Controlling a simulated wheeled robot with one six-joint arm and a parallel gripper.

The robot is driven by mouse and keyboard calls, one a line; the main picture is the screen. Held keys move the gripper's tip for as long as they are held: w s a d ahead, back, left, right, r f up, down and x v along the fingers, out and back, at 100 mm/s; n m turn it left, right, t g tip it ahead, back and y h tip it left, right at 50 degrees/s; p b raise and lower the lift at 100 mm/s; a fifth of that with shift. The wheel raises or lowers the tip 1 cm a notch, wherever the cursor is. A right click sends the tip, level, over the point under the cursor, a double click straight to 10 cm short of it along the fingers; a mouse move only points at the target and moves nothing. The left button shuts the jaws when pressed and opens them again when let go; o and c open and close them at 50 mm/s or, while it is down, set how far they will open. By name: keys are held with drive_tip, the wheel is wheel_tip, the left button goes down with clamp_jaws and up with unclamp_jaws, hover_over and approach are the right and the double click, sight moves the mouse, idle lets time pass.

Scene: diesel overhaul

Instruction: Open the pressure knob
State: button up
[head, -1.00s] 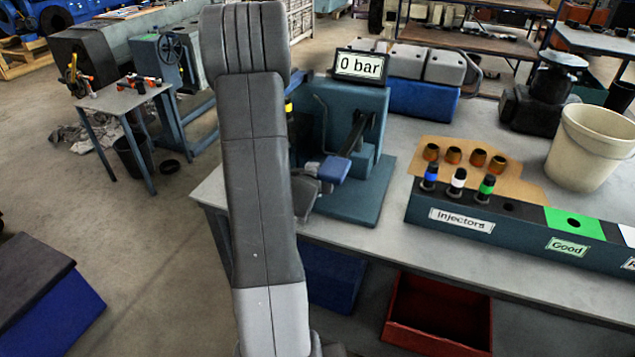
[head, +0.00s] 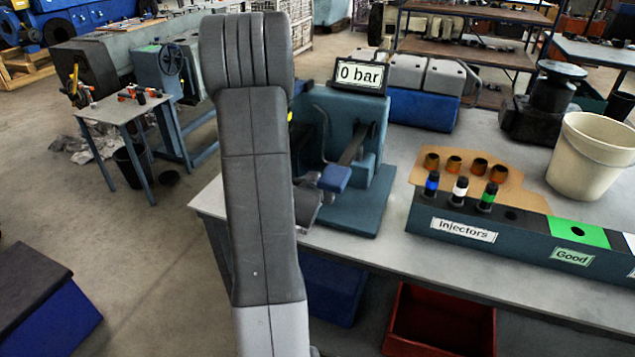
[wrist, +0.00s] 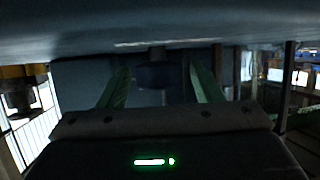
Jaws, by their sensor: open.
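The teal test stand (head: 362,205) is on the bench, with a display reading "0 bar" (head: 360,75) on top. A lever with a blue handle (head: 335,178) sticks out at its front. A small yellow part (head: 290,116) shows beside my arm; I cannot tell if it is the pressure knob. My arm hides the stand's left side and most of my gripper in the head view. In the wrist view my gripper (wrist: 160,88) is open, its green fingers apart. A dark blue block (wrist: 160,74) appears between or beyond them; contact cannot be told.
An injector rack (head: 475,225) with several slots stands right of the stand, with a white bucket (head: 590,155) behind it. A red bin (head: 440,320) is under the bench (head: 400,255). A yellow and dark part (wrist: 18,85) shows left in the wrist view.

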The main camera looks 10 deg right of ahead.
drive_tip(key=v, duration=1.3)
drive_tip(key=shift+s+r, duration=0.2)
drive_tip(key=shift+s, duration=0.05)
drive_tip(key=x, duration=1.3)
drive_tip(key=shift+w+f, duration=0.25)
drive_tip(key=shift+w, duration=0.1)
drive_tip(key=shift+s, duration=0.1)
drive_tip(key=v, duration=1.4)
drive_tip(key=x, duration=1.4)
drive_tip(key=shift+w+r+p, duration=0.2)
drive_tip(key=shift+p, duration=0.35)
drive_tip(key=m+g+h+p, duration=0.1)
drive_tip(key=p, duration=0.2)
